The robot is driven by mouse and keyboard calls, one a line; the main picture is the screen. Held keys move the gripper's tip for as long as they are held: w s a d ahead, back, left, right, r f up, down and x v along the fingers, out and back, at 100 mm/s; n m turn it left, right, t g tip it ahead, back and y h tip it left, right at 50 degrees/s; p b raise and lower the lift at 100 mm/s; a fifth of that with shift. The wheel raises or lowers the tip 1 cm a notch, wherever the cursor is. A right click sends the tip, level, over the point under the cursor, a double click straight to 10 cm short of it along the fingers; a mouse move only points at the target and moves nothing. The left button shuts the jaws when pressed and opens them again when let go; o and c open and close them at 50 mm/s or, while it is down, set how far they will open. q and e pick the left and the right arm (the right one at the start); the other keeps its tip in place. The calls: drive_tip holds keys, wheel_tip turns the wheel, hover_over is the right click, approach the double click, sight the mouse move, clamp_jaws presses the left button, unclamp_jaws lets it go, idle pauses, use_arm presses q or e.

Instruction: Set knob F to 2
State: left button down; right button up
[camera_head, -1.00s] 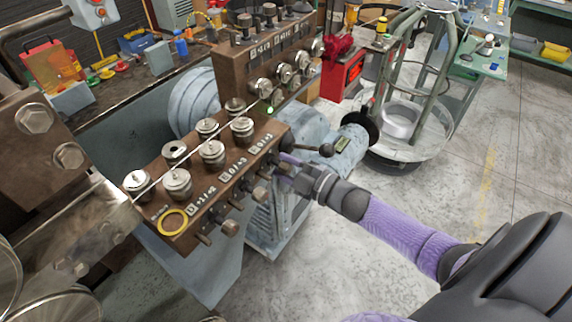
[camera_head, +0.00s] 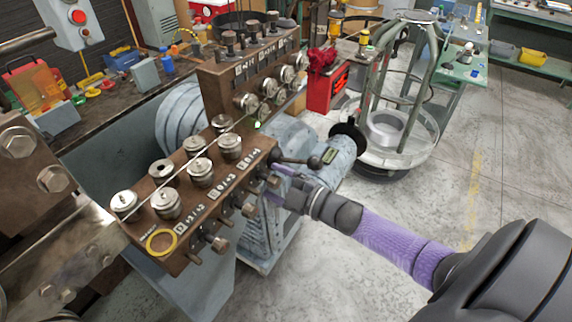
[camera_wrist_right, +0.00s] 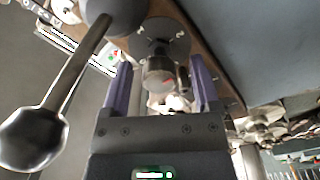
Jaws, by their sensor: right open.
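The brown block (camera_head: 150,238) carries labelled knobs on its front face. The label at its right end (camera_head: 250,160) is small and seems to be the F one. My right gripper (camera_head: 272,184) is at that end, below the label, and hides most of the knob there. In the right wrist view, a round metal knob with a red mark (camera_wrist_right: 160,76) sits between the two purple fingers of my right gripper (camera_wrist_right: 162,66). The fingers are open, one on each side, with gaps visible. The knob's setting cannot be read. My left gripper is out of view.
A lever with a dark ball end (camera_head: 315,162) sticks out just above my right gripper; it looms large at left in the wrist view (camera_wrist_right: 35,135). Other front knobs (camera_head: 219,243) lie to the left. Rollers (camera_head: 166,203) stand on the block's top.

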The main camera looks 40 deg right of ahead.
drive_tip(key=p+v, duration=0.1)
drive_tip(key=v, duration=0.8)
drive_tip(key=shift+s, duration=0.2)
drive_tip(key=shift+d, duration=0.1)
